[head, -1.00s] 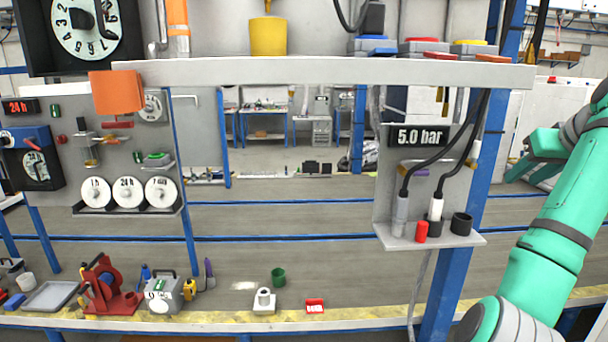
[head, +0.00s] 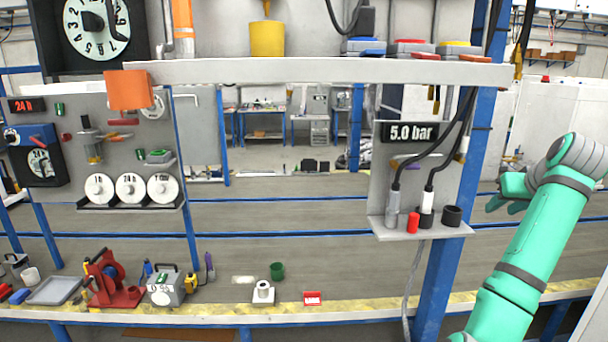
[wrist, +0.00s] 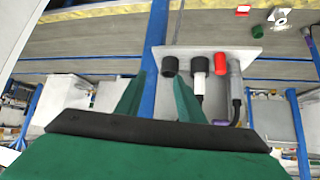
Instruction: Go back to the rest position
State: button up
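My gripper (head: 510,196) is at the right of the head view, beside the blue post and right of the charging shelf, clear of everything. In the wrist view my gripper (wrist: 158,98) shows two green fingers spread apart with nothing between them. The charging shelf (head: 392,232) under the 5.0 bar display (head: 409,132) holds a grey connector (head: 392,210), a red cylinder (head: 413,222), a white-and-black connector (head: 427,208) and a black cup (head: 452,215). The shelf also shows in the wrist view (wrist: 240,58), apart from the fingers.
The blue post (head: 446,240) stands between the shelf and my arm. The workbench (head: 350,309) below carries a red reel stand (head: 110,280), a grey box (head: 165,288), a white block (head: 263,294), a green cup (head: 277,271) and a red piece (head: 313,298). Open floor lies behind.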

jog(key=w+a+f+h, duration=0.1)
jog(key=a+f, duration=0.2)
jog(key=f, duration=1.2)
jog(key=w+a+f+h, duration=0.1)
jog(key=w+a+f, duration=0.15)
jog(key=f, duration=1.25)
jog(key=s+a+f+t, duration=0.1)
jog(key=s+a+f, duration=0.6)
jog(key=f, duration=0.5)
jog(key=s+a+f, duration=0.5)
jog(key=a+f, duration=0.5)
jog(key=f, duration=0.2)
jog(key=s+a+f+n+t+y, duration=0.1)
jog(key=s+a+f, duration=0.1)
jog(key=s+a, duration=0.8)
jog(key=s+a+f+n+t, duration=0.1)
jog(key=s+a+f+t, duration=0.15)
jog(key=s+a, duration=0.75)
jog(key=s+a+r+y, duration=0.1)
jog(key=s+a+r, duration=0.2)
jog(key=s+r, duration=0.2)
jog(key=s+a+r+t+y, duration=0.1)
jog(key=s+a+r, duration=0.2)
jog(key=s, duration=0.7)
jog(key=s+a+r+n+t+y, duration=0.1)
jog(key=s+a+r, duration=0.2)
jog(key=s+r, duration=0.4)
jog(key=shift+s+a+r, duration=0.3)
jog(key=shift+s+r, duration=0.05)
jog(key=shift+s, duration=0.5)
